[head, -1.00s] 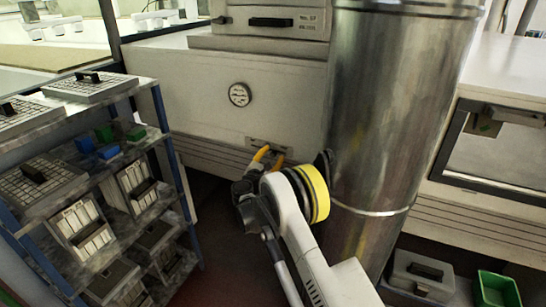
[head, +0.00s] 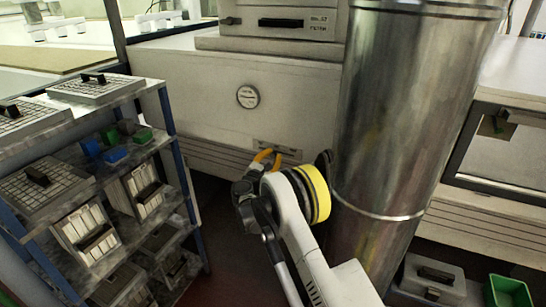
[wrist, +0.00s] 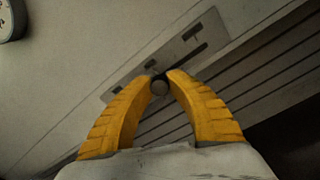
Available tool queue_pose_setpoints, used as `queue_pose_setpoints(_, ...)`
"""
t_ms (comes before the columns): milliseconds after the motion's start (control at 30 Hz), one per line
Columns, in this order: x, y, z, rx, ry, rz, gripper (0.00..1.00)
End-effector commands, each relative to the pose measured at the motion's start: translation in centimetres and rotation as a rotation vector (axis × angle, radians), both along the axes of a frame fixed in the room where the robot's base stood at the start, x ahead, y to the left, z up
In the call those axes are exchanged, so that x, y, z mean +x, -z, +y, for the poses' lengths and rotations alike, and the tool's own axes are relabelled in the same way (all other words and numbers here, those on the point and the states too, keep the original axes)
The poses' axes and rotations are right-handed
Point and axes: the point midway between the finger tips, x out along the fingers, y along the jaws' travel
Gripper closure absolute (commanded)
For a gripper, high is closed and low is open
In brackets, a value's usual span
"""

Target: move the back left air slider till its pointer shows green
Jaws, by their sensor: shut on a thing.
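The air slider is a small round grey knob (wrist: 160,86) on a pale slotted plate (wrist: 186,45), low on the cream panel. The plate also shows in the head view (head: 290,153). My gripper (wrist: 161,77) has its two yellow fingers shut on the knob, one on each side; it also shows in the head view (head: 268,157). The slot runs from the knob toward the upper right in the wrist view. A round white gauge (head: 248,97) sits above the plate; its pointer and colours are too small to read.
A thick metal duct (head: 405,110) stands close to the right of my arm. A shelf rack (head: 165,115) with trays and boxes stands on the left. A green bin (head: 508,292) and a grey case (head: 432,276) are low at the right.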

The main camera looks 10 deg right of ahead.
Motion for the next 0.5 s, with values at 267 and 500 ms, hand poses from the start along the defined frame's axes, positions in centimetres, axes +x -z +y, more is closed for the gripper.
queue_pose_setpoints(267, 0.03, -0.04, -0.01, 0.000, 0.000, 0.000, 0.56)
queue_pose_setpoints(500, -0.30, -0.03, 0.25, 0.000, -0.001, 0.000, 0.56)
